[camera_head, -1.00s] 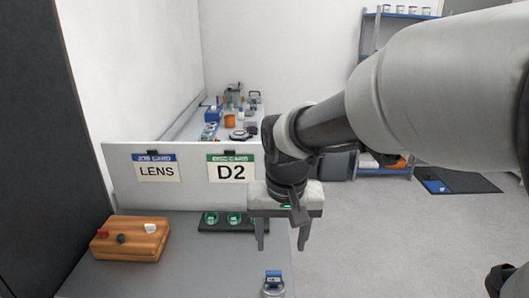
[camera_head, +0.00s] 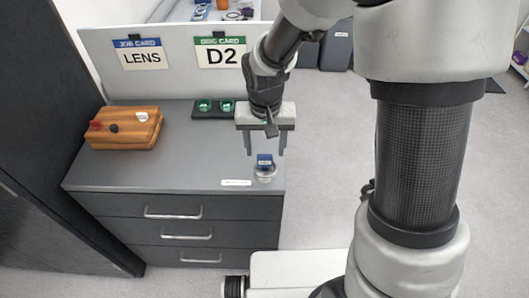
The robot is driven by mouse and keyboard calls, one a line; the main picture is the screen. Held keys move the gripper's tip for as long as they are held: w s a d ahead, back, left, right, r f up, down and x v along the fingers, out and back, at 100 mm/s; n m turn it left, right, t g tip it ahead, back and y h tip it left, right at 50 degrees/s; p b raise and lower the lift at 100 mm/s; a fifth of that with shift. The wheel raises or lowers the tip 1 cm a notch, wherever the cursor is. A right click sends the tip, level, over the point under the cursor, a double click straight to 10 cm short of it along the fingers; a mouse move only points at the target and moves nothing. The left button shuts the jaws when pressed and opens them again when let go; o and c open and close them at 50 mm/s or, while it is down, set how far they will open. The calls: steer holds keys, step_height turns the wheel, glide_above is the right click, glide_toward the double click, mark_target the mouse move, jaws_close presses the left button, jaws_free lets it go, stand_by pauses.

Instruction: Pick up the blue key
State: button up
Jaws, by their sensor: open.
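A small blue piece, seemingly the blue key (camera_head: 265,159), stands on a round silvery base (camera_head: 265,174) near the right front corner of the grey cabinet top. Its exact shape is too small to tell. My gripper (camera_head: 265,153) points down with its two fingers apart. It appears just above and behind the blue piece, with the fingertips to either side of it in the picture. Nothing shows between the fingers.
A white label (camera_head: 236,183) lies left of the base. An orange-brown wooden block (camera_head: 124,128) with red, black and white knobs stands at left. A dark tray (camera_head: 213,114) holds green-ringed round pieces. An upright panel (camera_head: 180,72) with two cards closes the back.

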mark_target(265, 155)
steer(key=shift+w+f, duration=0.2)
steer(key=shift+f, duration=1.2)
steer(key=shift+w+f, duration=0.2)
steer(key=shift+f, duration=1.15)
steer(key=shift+c, duration=0.2)
steer(key=c, duration=1.2)
steer(key=shift+r, duration=0.1)
